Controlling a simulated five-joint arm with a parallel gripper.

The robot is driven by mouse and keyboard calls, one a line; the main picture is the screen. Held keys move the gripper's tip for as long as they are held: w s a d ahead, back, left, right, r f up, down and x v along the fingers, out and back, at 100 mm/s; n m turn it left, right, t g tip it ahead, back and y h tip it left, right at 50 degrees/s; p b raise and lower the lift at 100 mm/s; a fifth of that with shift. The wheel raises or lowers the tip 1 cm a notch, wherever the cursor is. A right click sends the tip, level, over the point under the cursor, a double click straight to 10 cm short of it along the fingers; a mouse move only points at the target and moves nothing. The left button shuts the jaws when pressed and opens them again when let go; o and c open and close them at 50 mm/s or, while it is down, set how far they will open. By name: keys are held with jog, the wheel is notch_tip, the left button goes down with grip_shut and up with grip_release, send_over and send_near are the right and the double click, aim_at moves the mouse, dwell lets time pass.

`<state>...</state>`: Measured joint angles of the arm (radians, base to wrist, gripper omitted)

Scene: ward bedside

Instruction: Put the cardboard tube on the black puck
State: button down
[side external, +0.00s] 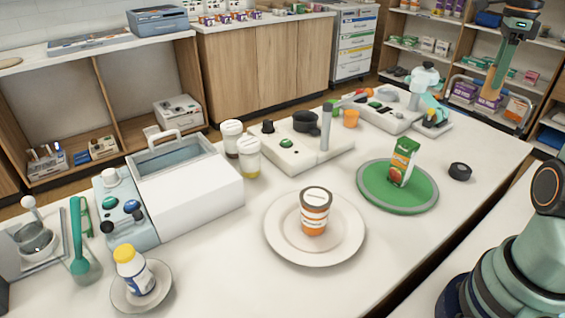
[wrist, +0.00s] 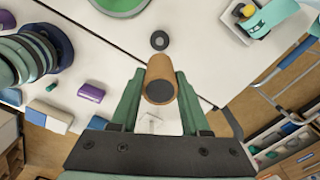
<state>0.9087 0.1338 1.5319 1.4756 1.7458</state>
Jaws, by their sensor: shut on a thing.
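The cardboard tube (wrist: 161,68) is brown, with a dark round end facing the wrist camera. My gripper (wrist: 160,82) is shut on it, one green finger on each side. The black puck (wrist: 159,40) lies on the white table, just beyond the tube in the wrist view and apart from it in the picture. In the side external view the puck (side external: 459,171) sits near the table's right edge, and my gripper (side external: 496,72) is at the upper right, well above the table.
A green round board (side external: 372,198) with a juice carton (side external: 403,161) stands left of the puck. A plate (side external: 275,238) bears a striped cup (side external: 315,211). A device with a teal part (side external: 432,112) stands behind the puck. The table around the puck is clear.

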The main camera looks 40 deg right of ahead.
jog(key=shift+s+d+f, duration=0.15)
jog(key=shift+s+f, duration=0.1)
jog(key=shift+s, duration=0.1)
notch_tip(320, 180, down, 20)
jog(key=shift+r, duration=0.25)
jog(key=shift+f, duration=0.15)
jog(key=shift+c, duration=1.9)
grip_release()
